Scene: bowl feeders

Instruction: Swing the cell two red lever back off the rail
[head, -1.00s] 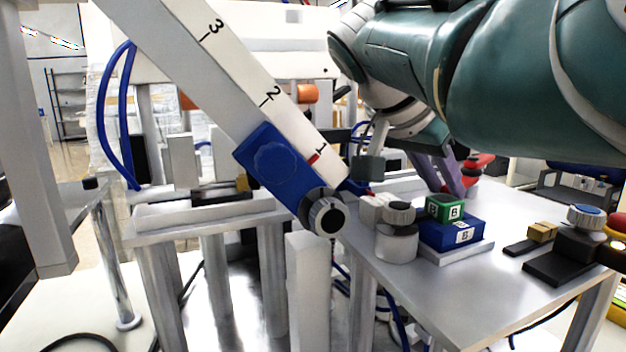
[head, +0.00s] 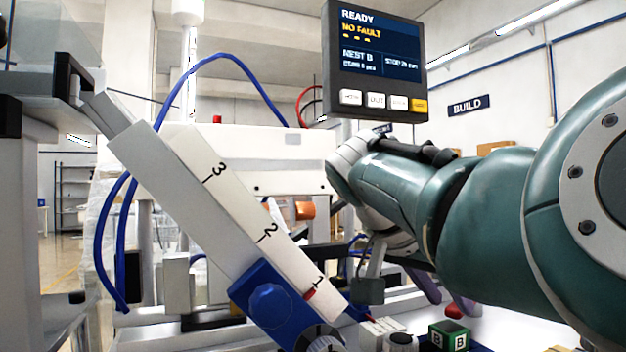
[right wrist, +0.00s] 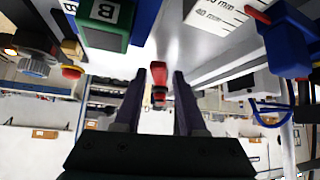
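A red lever-like handle (right wrist: 158,80) shows in the right wrist view, between the tips of my right gripper (right wrist: 158,78). Gaps show on both sides of it, so the gripper is open around or just behind it; which, I cannot tell. No marking shows which cell it belongs to. The numbered rail (head: 235,215) slopes down to the right, with a blue slide block (head: 268,298) near mark 1. My left gripper is out of view.
A green block marked B (head: 449,337) stands near my right gripper; it also shows in the right wrist view (right wrist: 103,22). A screen (head: 375,58) reading READY, NO FAULT hangs above my right arm. A red button (right wrist: 72,72) lies left in the wrist view.

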